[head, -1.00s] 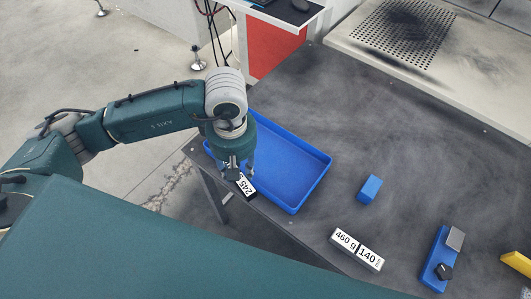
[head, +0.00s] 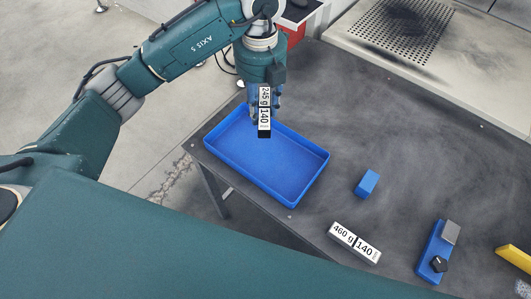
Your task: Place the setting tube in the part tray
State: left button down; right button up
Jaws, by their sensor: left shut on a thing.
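My left gripper (head: 264,108) is shut on a dark square tube (head: 264,122) with a white label reading 245 g and 140. The tube hangs upright, its dark lower end over the far part of the blue part tray (head: 285,168). It appears to be above the tray floor, though the exact height is hard to tell. The tray is empty inside, at the left edge of the dark table. My right gripper is not in view.
A second labelled bar (head: 355,243), reading 460 g and 140, lies near the front table edge. A blue block (head: 367,184) stands right of the tray. A blue fixture with a black knob (head: 438,264) and a yellow piece (head: 515,258) are farther right. The table's middle is clear.

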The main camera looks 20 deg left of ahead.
pick_arm(q)
jog(key=shift+w+r+n, duration=0.15)
jog(key=shift+r+n, duration=0.1)
jog(key=shift+n, duration=0.15)
jog(key=shift+d+f, duration=0.1)
jog(key=p, duration=0.2)
send_over(263, 156)
jog(key=shift+n, duration=0.3)
notch_tip(263, 156, down, 15)
jog(key=shift+r, duration=0.15)
notch_tip(263, 156, down, 5)
jog(key=shift+r+p, duration=0.15)
jog(key=shift+p, duration=0.2)
jog(key=shift+f, duration=0.2)
jog(key=c, duration=1.2)
grip_release()
